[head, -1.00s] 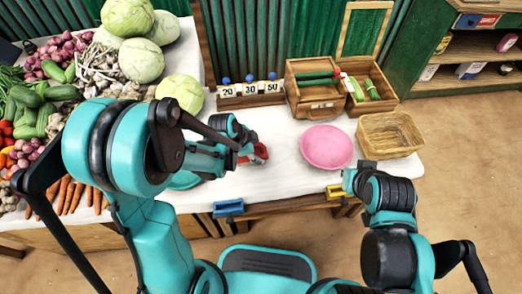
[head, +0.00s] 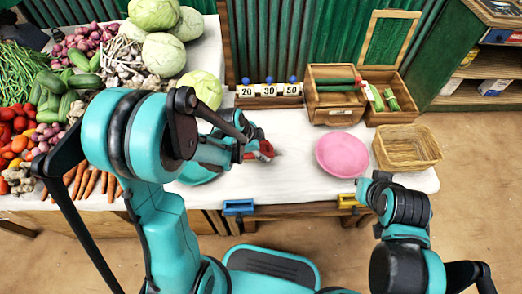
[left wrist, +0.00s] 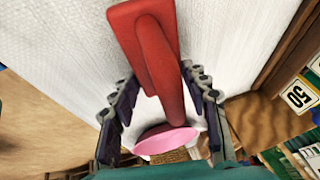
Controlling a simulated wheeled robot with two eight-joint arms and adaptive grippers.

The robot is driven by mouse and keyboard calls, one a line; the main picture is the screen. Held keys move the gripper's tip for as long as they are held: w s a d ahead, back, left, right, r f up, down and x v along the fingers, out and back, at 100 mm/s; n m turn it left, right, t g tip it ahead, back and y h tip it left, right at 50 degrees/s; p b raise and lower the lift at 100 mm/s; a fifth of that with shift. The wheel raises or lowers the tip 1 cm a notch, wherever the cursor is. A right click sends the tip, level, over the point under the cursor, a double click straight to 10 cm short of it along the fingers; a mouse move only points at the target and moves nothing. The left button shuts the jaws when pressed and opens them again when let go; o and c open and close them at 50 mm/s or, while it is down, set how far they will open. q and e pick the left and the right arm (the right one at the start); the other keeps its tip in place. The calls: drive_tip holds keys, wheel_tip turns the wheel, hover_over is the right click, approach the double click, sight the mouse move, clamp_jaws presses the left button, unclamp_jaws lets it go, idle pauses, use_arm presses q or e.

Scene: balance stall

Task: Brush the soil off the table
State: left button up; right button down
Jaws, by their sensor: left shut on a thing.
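A red brush (left wrist: 158,60) is held between the two fingers of my left gripper (left wrist: 163,95) in the left wrist view. Its wide red block and narrower handle lie over the white table top. In the head view my left gripper (head: 250,148) is above the table (head: 290,175), left of the pink bowl, with a bit of the red brush (head: 264,151) showing. The bristles are hidden. I cannot make out any soil on the table; my left arm covers part of it. My right gripper (head: 364,187) is near the table's front edge; its fingers are too small to read.
A pink bowl (head: 343,154) and a wicker basket (head: 407,159) stand on the right. Wooden boxes (head: 336,97) and a number rack (head: 269,92) stand at the back. Vegetables (head: 60,90) fill the left. Blue (head: 238,207) and yellow (head: 347,201) pieces sit at the front edge.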

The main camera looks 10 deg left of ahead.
sight(272, 151)
use_arm(q)
drive_tip(key=shift+w+d+r, duration=0.1)
drive_tip(key=shift+w+d, duration=0.15)
drive_tip(key=shift+d, duration=0.55)
drive_tip(key=shift+w+d, duration=0.2)
drive_tip(key=shift+d, duration=0.55)
drive_tip(key=shift+w+d, duration=0.25)
drive_tip(key=shift+d, duration=0.7)
drive_tip(key=shift+w+d, duration=0.2)
drive_tip(key=shift+d, duration=0.7)
drive_tip(key=shift+w+d, duration=0.3)
drive_tip(key=shift+d, duration=0.6)
drive_tip(key=shift+w+d, duration=0.3)
drive_tip(key=shift+d, duration=0.6)
drive_tip(key=shift+w+d+f, duration=0.1)
drive_tip(key=shift+w+d, duration=0.15)
drive_tip(key=shift+d, duration=0.65)
drive_tip(key=shift+w+d+f, duration=0.1)
drive_tip(key=shift+w+d, duration=0.1)
drive_tip(key=shift+d, duration=0.7)
drive_tip(key=shift+c, duration=0.5)
drive_tip(key=shift+r+p, duration=0.45)
drive_tip(key=shift+r, duration=0.1)
drive_tip(key=shift+r+p, duration=1.7)
drive_tip(key=shift+r, duration=0.75)
